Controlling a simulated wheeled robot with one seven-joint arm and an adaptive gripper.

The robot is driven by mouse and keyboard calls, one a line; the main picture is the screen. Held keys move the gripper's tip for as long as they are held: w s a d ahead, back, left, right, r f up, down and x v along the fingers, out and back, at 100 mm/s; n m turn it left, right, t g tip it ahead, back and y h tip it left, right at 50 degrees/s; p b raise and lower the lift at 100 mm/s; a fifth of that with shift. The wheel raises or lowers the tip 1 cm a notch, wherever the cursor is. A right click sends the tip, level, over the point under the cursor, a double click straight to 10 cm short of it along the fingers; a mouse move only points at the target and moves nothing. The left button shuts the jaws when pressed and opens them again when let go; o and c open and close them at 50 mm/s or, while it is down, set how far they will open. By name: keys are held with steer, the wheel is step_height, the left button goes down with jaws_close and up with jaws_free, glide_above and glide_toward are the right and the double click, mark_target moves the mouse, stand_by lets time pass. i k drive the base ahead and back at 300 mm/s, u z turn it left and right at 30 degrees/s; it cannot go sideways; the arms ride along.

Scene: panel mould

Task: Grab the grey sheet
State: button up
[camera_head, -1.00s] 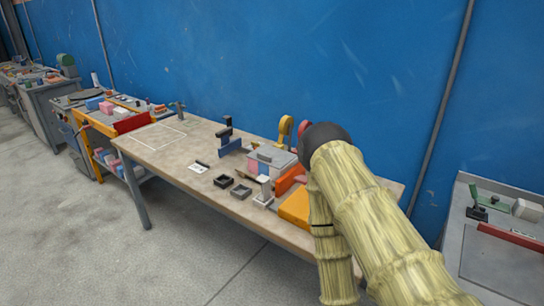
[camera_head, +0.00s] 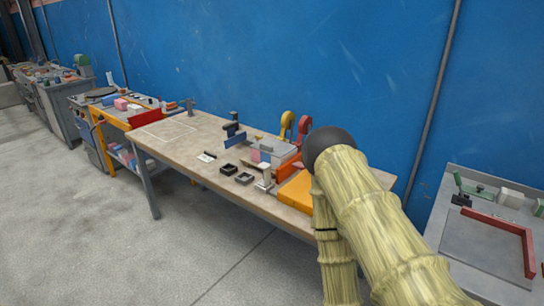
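I cannot pick out a grey sheet with certainty. A flat grey area (camera_head: 482,254) lies by a red L-shaped bar (camera_head: 526,245) on the bench at the right; I cannot tell whether it is a loose sheet or the bench top. My arm, in a pale yellow sleeve, rises from the lower right to a black rounded joint and folds down again. My gripper is not in view; the arm runs out of the bottom of the picture. The arm hides part of the long table's right end.
A long table (camera_head: 180,160) holds a grey box (camera_head: 280,150), an orange block (camera_head: 296,190), two black square frames, clamps and tools. A blue wall stands behind. More benches line the left. The floor in front of the table is clear.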

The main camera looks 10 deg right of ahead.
mark_target(273, 144)
steer(key=z, duration=0.8)
steer(key=i, duration=0.75)
steer(key=u, duration=0.8)
steer(key=i, duration=0.5)
steer(key=u, duration=0.55)
